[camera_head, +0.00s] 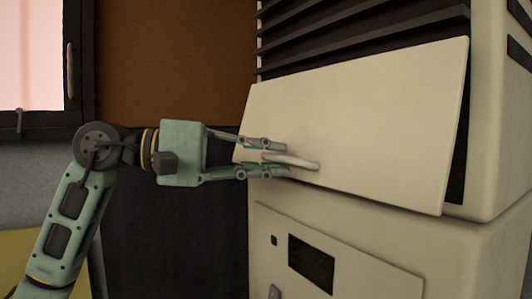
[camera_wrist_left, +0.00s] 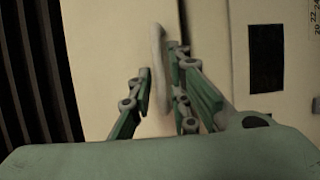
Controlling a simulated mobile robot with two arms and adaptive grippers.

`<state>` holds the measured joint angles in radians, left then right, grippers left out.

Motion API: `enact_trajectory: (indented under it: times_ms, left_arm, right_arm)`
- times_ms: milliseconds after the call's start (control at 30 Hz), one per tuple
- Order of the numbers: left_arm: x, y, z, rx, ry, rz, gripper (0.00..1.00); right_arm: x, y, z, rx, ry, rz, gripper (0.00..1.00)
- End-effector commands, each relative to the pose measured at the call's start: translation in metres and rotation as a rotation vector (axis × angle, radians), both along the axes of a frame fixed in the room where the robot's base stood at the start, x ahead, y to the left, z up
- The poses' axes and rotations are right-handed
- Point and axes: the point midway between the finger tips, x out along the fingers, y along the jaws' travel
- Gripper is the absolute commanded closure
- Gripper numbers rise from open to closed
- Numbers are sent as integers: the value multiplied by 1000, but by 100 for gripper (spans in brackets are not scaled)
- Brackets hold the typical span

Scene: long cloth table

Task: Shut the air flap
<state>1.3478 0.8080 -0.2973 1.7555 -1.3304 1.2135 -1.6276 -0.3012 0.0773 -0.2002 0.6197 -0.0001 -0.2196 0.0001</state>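The air flap (camera_head: 370,110) is a cream panel on the front of a tall cream unit. It stands tilted, with a dark gap along its right edge that widens toward the bottom. Its pale bar handle (camera_head: 292,161) is near the lower left; it also shows in the left wrist view (camera_wrist_left: 158,45). My left gripper (camera_head: 270,158) is at the handle, its fingers apart on either side of the handle's near end. In the left wrist view the fingers (camera_wrist_left: 163,95) show a gap between them; I cannot tell whether they touch the handle. My right gripper is not in view.
Dark louvres (camera_head: 340,30) lie above the flap. A lower cream panel (camera_head: 340,255) with a dark square window sits below it. A brown and dark wall (camera_head: 180,60) and a window (camera_head: 35,60) are to the left.

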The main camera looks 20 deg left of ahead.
Motion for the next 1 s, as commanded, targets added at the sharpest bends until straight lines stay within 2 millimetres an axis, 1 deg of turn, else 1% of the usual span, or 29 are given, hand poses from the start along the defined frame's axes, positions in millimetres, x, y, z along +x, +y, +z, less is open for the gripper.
enact_trajectory:
  times_ms: [167, 300, 367, 833, 933, 1000]
  left_arm:
    - [0, 0, 0, 0, 0, 0, 84]
    - [0, 0, 0, 0, 0, 0, 96]
    - [0, 0, 0, 0, 0, 0, 100]
    - [0, 0, 0, -2, 1, 0, 100]
    - [2, -1, -5, -9, -8, -1, 100]
    - [5, -4, -9, -24, -26, -2, 100]
  right_arm:
    - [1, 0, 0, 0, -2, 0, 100]
    - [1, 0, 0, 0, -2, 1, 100]
    - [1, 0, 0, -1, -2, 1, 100]
    - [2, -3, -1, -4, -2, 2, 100]
    - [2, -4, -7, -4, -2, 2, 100]
    - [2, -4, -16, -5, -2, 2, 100]
